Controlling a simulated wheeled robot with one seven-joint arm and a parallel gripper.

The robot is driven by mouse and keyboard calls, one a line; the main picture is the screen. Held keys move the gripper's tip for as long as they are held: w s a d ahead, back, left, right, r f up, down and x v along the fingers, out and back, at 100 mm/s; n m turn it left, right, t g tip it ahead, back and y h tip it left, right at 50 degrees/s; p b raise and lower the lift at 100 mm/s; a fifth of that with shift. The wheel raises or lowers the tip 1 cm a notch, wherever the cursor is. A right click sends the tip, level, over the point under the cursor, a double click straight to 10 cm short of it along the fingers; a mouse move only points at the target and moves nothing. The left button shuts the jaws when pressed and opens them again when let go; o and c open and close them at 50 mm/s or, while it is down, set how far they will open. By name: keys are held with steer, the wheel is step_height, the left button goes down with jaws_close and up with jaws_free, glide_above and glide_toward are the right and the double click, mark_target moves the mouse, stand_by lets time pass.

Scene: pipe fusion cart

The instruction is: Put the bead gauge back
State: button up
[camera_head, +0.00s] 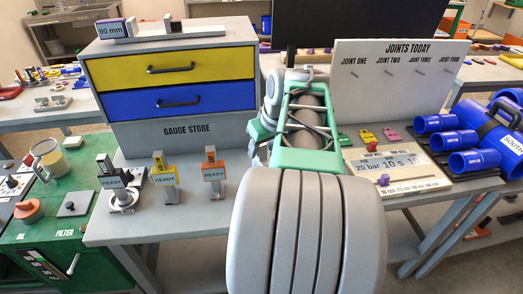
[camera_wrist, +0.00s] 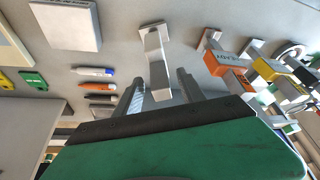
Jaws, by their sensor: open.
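I cannot tell for sure which thing is the bead gauge. In the wrist view my gripper (camera_wrist: 160,84) is open, its two fingers apart. A plain grey post with a square foot (camera_wrist: 156,45) stands between and just beyond the fingers; I cannot tell whether they touch it. In the head view my arm hides the gripper and this post. The gauge store (camera_head: 183,93) has a yellow drawer (camera_head: 215,64) and a blue drawer (camera_head: 215,98), both shut. On its top are a block marked 90 mm (camera_head: 111,29) and a grey holder (camera_head: 182,30).
The JOINTS TODAY board (camera_head: 400,75), a panel (camera_head: 395,172) and blue pipes (camera_head: 440,123) are at right.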

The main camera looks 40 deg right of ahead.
steer(key=d+p+v, duration=0.1)
steer(key=p+v, duration=0.1)
steer(key=v, duration=0.8)
steer(key=w+a+f+n+y, duration=0.15)
steer(key=a+f, duration=0.25)
steer(key=a, duration=0.5)
steer(key=w+a+f, duration=0.3)
steer(key=a, duration=0.6)
steer(key=s+a+f+n+g, duration=0.1)
steer(key=s+a+f, duration=0.4)
steer(key=a+f, duration=0.3)
steer(key=shift+s+a+h+b, duration=0.25)
steer(key=shift+a+h+b, duration=0.1)
steer(key=shift+a, duration=0.6)
